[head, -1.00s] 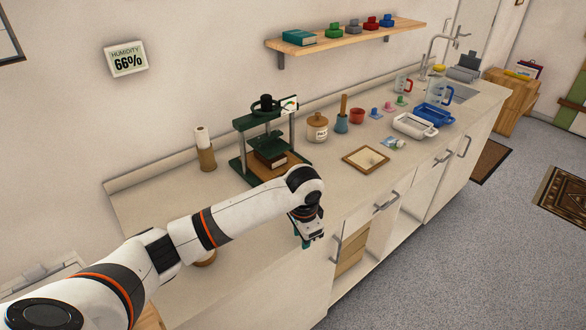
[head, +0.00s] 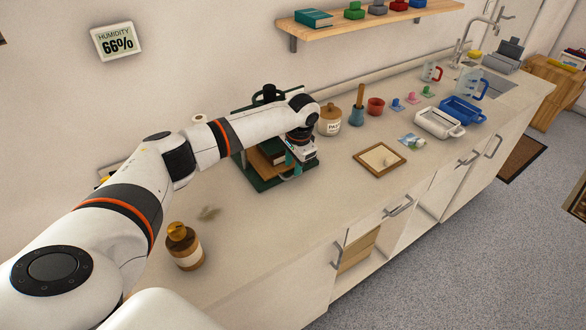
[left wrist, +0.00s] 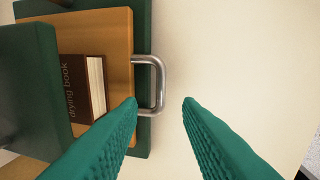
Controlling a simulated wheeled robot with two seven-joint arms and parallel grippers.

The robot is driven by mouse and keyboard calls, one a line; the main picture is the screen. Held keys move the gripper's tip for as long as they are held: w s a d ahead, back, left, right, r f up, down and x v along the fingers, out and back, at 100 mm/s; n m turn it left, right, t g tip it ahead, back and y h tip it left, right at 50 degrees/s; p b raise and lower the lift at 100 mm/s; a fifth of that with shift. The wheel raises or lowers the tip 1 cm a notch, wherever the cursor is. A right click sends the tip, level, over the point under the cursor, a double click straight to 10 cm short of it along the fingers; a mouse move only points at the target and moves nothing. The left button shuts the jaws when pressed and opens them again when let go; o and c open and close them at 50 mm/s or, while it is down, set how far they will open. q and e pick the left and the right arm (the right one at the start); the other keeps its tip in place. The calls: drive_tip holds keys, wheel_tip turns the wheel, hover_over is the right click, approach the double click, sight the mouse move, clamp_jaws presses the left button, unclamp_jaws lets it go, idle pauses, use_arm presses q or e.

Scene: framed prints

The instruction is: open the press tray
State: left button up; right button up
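The green press (head: 243,157) stands on the counter, partly hidden behind my left arm. Its wooden tray (head: 259,167) lies on the green base and also shows in the left wrist view (left wrist: 120,45). A brown "drying book" (left wrist: 78,88) lies on the tray. A curved metal handle (left wrist: 162,85) sticks out from the tray's front edge. My left gripper (head: 294,168) is at the press's front, pointing down. In the left wrist view its teal fingers (left wrist: 161,104) are apart, with the handle's outer bar appearing between the fingertips; contact cannot be told. My right gripper is out of view.
A paste jar (head: 330,120) stands right of the press, and a framed sheet (head: 380,159) lies farther right. A brown bottle (head: 184,246) stands at the near left. A shelf (head: 350,28) hangs above. The counter front of the press is clear.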

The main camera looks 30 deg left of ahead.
sight(292, 176)
use_arm(q)
drive_tip(key=f, duration=0.3)
drive_tip(key=shift+a+f, duration=0.1)
drive_tip(key=shift+a, duration=0.15)
drive_tip(key=shift+w+f, duration=0.1)
drive_tip(key=shift+f, duration=0.15)
drive_tip(key=shift+c, duration=0.7)
drive_tip(key=c, duration=0.3)
clamp_jaws()
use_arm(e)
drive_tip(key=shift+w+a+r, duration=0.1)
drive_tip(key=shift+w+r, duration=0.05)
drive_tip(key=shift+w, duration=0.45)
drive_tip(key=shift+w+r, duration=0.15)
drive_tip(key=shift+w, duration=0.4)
